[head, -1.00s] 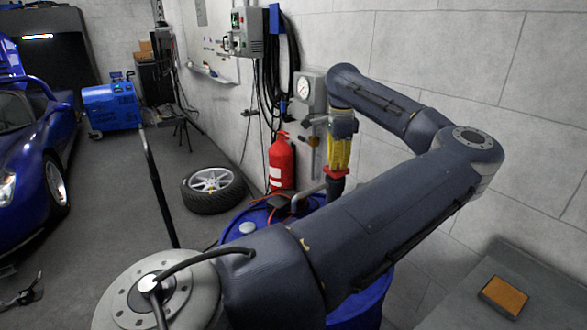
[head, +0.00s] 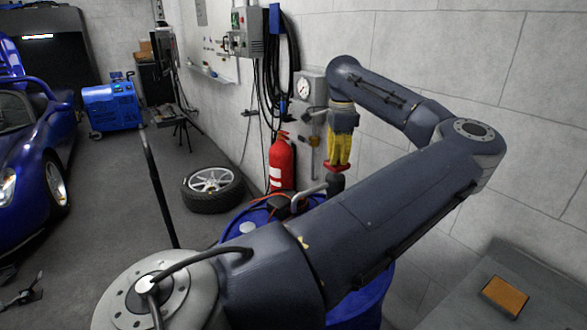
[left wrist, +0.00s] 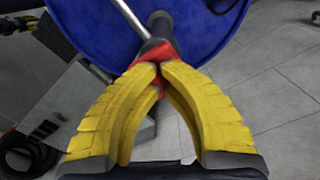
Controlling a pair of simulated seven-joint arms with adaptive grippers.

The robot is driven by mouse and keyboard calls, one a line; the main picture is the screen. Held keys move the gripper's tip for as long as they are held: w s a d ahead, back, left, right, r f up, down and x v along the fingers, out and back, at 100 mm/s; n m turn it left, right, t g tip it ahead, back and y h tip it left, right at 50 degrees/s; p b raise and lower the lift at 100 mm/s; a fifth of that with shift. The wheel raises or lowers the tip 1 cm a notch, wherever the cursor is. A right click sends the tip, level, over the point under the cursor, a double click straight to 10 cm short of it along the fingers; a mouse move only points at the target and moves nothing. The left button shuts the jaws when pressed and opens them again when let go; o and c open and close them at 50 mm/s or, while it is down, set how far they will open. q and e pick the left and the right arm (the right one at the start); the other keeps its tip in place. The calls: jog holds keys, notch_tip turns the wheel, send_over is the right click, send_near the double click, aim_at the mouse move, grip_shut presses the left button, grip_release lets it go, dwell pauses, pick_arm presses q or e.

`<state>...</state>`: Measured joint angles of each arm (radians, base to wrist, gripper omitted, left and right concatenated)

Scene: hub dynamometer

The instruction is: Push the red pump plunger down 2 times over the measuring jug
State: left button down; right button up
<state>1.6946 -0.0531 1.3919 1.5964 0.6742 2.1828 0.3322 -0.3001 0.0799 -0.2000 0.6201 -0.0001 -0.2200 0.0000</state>
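My left gripper (head: 338,164) has yellow fingers pointing down at the red pump plunger (head: 337,168) above the blue drum. In the left wrist view the fingertips (left wrist: 160,67) are together, with the red plunger head (left wrist: 151,51) right at and behind them. I see no clear grip around it; the fingers look shut against its top. A dark pump neck (head: 335,183) shows below the plunger, and a silver spout (head: 309,191) runs off to the left. I cannot make out the measuring jug; my left arm covers much of the drum. A dark and yellow shape (left wrist: 18,22), possibly my right gripper, shows at the wrist view's upper left.
The blue drum (head: 262,216) stands under the pump. A red fire extinguisher (head: 281,164), a gauge box (head: 311,88) and hanging cables are close behind, by the wall. A loose wheel (head: 212,188) lies on the floor to the left.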

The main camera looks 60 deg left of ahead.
pick_arm(q)
jog(key=shift+r, duration=3.35)
jog(key=shift+f, duration=0.4)
jog(key=shift+f, duration=0.4)
jog(key=shift+f, duration=0.35)
jog(key=shift+f, duration=0.35)
